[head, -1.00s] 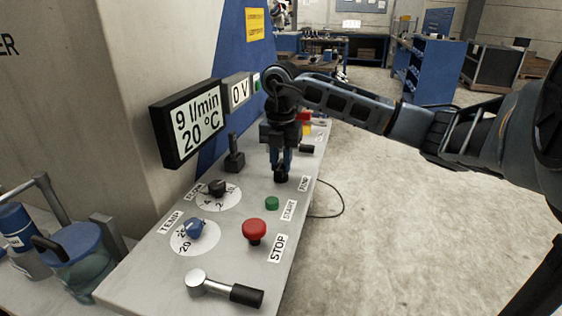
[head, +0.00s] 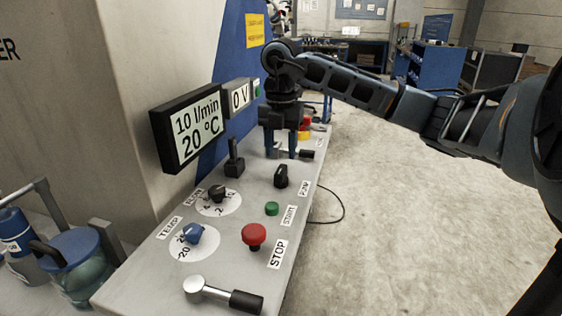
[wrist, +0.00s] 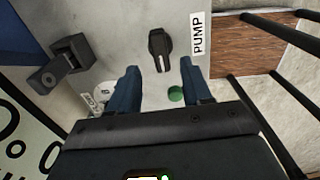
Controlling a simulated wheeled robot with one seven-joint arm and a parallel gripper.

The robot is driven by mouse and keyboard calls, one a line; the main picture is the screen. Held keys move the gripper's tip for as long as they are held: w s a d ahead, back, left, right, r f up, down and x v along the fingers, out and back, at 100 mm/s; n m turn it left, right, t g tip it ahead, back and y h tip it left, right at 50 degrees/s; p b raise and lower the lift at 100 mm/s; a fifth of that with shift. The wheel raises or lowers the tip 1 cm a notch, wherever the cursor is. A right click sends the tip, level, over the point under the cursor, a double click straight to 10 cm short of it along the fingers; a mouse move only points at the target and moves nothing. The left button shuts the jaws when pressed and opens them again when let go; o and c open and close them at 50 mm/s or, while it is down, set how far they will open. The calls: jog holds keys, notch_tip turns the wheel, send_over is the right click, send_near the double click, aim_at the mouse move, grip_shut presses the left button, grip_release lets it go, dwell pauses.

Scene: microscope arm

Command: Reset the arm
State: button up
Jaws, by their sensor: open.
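My gripper (head: 281,152) is open and empty above the grey control panel (head: 160,265). In the head view it points down, behind the black PUMP knob (head: 281,176), and its fingers stand apart. Near my gripper, a silver lever with a black grip (head: 306,154) is partly hidden by the fingers. The display (head: 190,128) reads 10 l/min and 20 °C; a smaller one (head: 238,96) reads 0 V.
The panel also holds a black upright lever (head: 234,160), a FLOW knob (head: 217,193), a blue TEMP knob (head: 193,233), a green START button (head: 272,209), a red STOP button (head: 254,234) and a front lever (head: 222,293). Open floor (head: 400,240) lies to the right.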

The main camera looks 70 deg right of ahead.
jog(key=shift+r, duration=1.15)
jog(key=shift+s, duration=0.1)
